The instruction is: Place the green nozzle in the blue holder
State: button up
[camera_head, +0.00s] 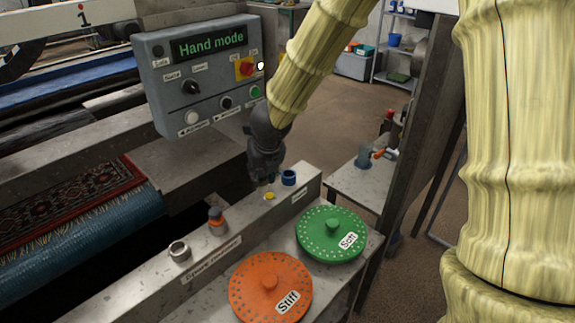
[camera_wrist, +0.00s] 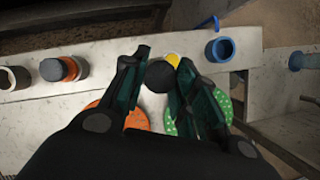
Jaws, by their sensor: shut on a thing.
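My gripper (camera_wrist: 158,72) is shut on a nozzle with a dark round end (camera_wrist: 159,78). The fingers cover most of it, and I cannot make out any green on it. In the head view my gripper (camera_head: 264,178) is over the grey ledge, just left of the blue holder. The blue holder (camera_head: 289,178) is a short, open upright ring near the ledge's far end. It also shows in the wrist view (camera_wrist: 221,49), right of the fingers and apart from the held nozzle. A small yellow piece (camera_head: 270,196) is on the ledge close below my gripper.
An orange nozzle (camera_head: 217,216) and an empty-looking metal holder (camera_head: 180,250) stand nearer on the ledge (camera_head: 145,287). Green (camera_head: 321,246) and orange (camera_head: 255,301) perforated discs lie on the right. A control panel (camera_head: 205,75) rises behind left. A side shelf (camera_head: 357,187) is right of the ledge.

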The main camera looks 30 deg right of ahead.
jog(key=w+d+f+p, duration=0.1)
jog(key=w+d, duration=0.1)
jog(key=d, duration=0.2)
jog(key=w+d+f+p, duration=0.1)
jog(key=w+d+p, duration=0.1)
jog(key=d, duration=0.2)
jog(key=w+d+f+p, duration=0.1)
jog(key=w+d, duration=0.1)
jog(key=d, duration=0.1)
jog(key=shift+w+d, duration=0.35)
jog(key=shift+d, duration=0.05)
jog(key=shift+w+f, duration=0.1)
jog(key=shift+f, duration=1.05)
jog(key=shift+f, duration=0.15)
jog(key=o, duration=1)
jog(key=shift+p+v, duration=0.4)
jog(key=shift+v, duration=5.75)
